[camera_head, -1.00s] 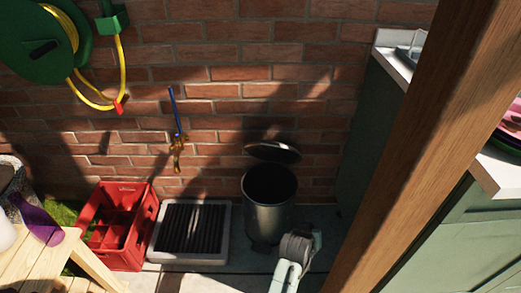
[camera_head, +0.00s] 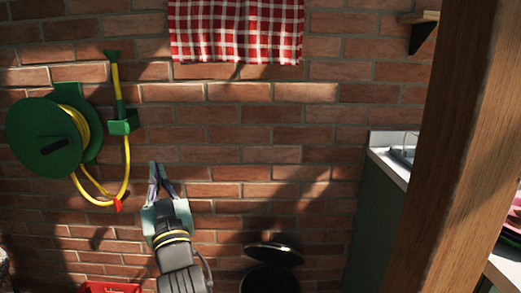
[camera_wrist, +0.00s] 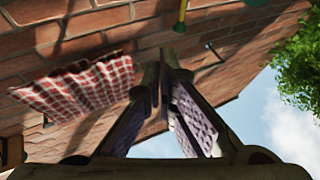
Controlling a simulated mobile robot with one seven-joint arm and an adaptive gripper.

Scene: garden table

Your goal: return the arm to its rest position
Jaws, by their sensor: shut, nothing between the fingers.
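My gripper (camera_head: 154,168) is raised in front of the brick wall in the head view, fingers pointing up, with my arm below it. In the wrist view its fingers (camera_wrist: 168,62) come together at the tips, with nothing seen between them. It is left of the bin and right of the hose reel, apart from both as far as I can tell.
A green hose reel (camera_head: 38,138) with a yellow hose hangs on the wall at left. A red checked cloth (camera_head: 236,30) hangs above. An open-lidded bin (camera_head: 270,280) and a red crate (camera_head: 108,288) stand below. A wooden post (camera_head: 455,130) and a counter (camera_head: 388,165) are at right.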

